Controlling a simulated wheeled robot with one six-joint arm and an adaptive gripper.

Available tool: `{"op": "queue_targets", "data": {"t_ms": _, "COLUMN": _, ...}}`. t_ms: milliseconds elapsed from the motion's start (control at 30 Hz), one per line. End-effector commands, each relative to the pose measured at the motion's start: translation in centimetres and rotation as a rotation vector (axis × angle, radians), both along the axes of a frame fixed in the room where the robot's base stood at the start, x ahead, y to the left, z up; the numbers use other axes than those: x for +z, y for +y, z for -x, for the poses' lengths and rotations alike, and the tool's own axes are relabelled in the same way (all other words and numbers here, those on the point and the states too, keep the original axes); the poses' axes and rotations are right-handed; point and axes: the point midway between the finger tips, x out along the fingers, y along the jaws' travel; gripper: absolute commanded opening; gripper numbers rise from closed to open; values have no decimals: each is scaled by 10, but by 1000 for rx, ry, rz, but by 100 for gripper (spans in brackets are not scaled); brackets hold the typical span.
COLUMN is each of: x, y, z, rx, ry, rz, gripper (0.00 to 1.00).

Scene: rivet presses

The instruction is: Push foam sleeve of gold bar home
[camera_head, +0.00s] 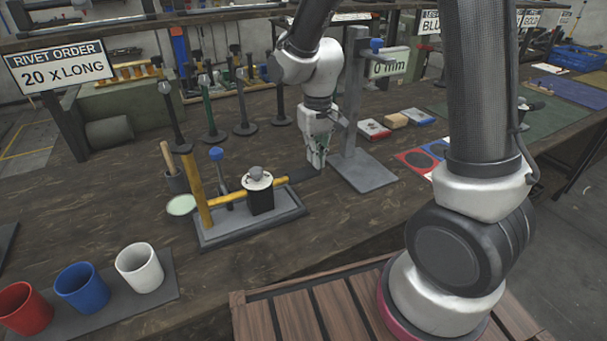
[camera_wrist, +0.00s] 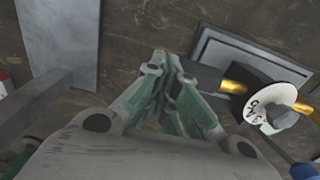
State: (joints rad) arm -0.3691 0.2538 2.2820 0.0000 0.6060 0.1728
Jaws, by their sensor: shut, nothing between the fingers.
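The gold bar (camera_head: 281,182) runs level through a black block on a small grey press base; its right part also shows in the wrist view (camera_wrist: 233,86). A dark foam sleeve (camera_head: 304,174) sits around the bar's right end, with bare gold between it and the block. In the wrist view the sleeve (camera_wrist: 204,78) lies just right of my fingertips. My gripper (camera_head: 317,165) is shut and empty at the sleeve's outer end, pointing down; its tips show in the wrist view (camera_wrist: 165,62). I cannot tell whether they touch the sleeve.
A grey stand (camera_head: 362,172) with a tall post is close to the right of my gripper. A white disc (camera_head: 257,181) tops the block, and a blue-knobbed lever (camera_head: 217,155) stands left of it. Red, blue and white cups (camera_head: 139,268) stand front left.

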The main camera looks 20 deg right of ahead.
Motion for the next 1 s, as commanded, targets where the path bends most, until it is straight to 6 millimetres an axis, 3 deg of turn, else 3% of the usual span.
{"op": "queue_targets", "data": {"t_ms": 600, "x": 0, "y": -31, "z": -6, "rx": -1, "ry": 0, "rz": 0, "gripper": 0}}
{"op": "queue_targets", "data": {"t_ms": 1000, "x": -1, "y": -31, "z": -6, "rx": 0, "ry": 0, "rz": 0, "gripper": 0}}
